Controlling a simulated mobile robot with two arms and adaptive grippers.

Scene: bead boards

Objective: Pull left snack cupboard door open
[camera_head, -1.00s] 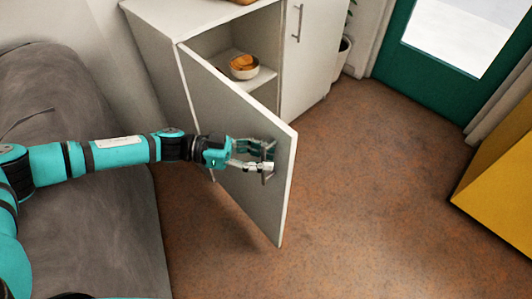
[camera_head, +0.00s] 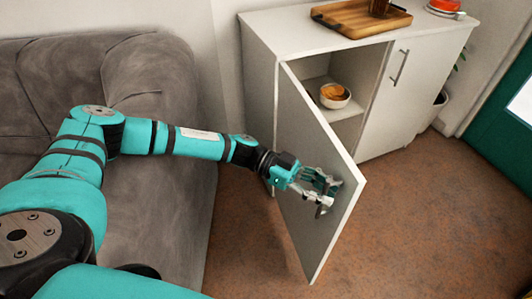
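The left snack cupboard door (camera_head: 300,140) stands swung wide open, its free edge toward me, and the cupboard inside shows. My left gripper (camera_head: 328,192) is at the door's outer face, by the door's metal handle (camera_head: 323,208) near the free edge. Its fingers look spread, with a gap between them; they partly hide the handle, and I cannot tell whether they touch it. My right gripper is out of view.
A bowl of snacks (camera_head: 334,96) sits on the inner shelf. The right cupboard door (camera_head: 392,100) is closed. A wooden board (camera_head: 361,17) lies on the cupboard top. A grey sofa (camera_head: 150,75) is at the left. The floor (camera_head: 420,230) at right is clear.

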